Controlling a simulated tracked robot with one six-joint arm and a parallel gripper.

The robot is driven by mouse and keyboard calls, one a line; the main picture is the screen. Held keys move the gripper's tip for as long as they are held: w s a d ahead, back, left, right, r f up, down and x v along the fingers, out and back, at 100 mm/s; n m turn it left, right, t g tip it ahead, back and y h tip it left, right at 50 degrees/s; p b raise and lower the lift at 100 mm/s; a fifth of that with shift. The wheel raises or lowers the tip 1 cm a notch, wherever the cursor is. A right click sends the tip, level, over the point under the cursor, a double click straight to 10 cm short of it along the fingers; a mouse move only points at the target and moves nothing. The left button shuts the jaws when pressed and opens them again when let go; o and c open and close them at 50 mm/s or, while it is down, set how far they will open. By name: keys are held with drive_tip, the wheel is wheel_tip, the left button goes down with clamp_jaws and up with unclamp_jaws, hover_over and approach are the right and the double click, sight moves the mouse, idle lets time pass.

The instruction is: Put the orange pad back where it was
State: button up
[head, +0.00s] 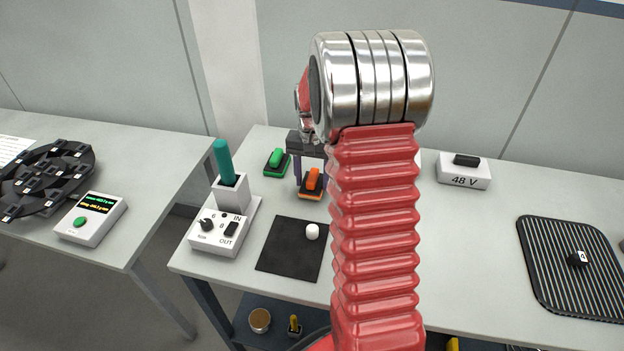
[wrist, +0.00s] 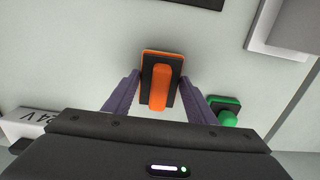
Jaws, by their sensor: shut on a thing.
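The orange pad (head: 311,185) has a raised orange grip bar on a dark plate with an orange rim. In the head view it is at or just above the back of the middle table; I cannot tell if it touches the table. My gripper (head: 310,178) points down over it, one purple finger on each side, shut on the pad. In the wrist view the orange pad (wrist: 160,82) is between the fingertips of my gripper (wrist: 160,86). My red arm hides part of the table to the right.
A green pad (head: 277,161) lies close on the left. A white box with a teal-handled tool (head: 227,205) stands front left. A black mat (head: 288,248) with a white knob lies in front. A 48 V box (head: 464,172) and a ribbed black mat (head: 560,268) are right.

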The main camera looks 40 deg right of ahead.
sight(312, 176)
drive_tip(key=shift+f, duration=0.2)
drive_tip(key=o, duration=1.1)
drive_tip(key=shift+c, duration=0.2)
drive_tip(key=shift+r, duration=0.1)
wheel_tip(312, 176, up, 12)
drive_tip(key=shift+a, duration=0.1)
idle(0.4)
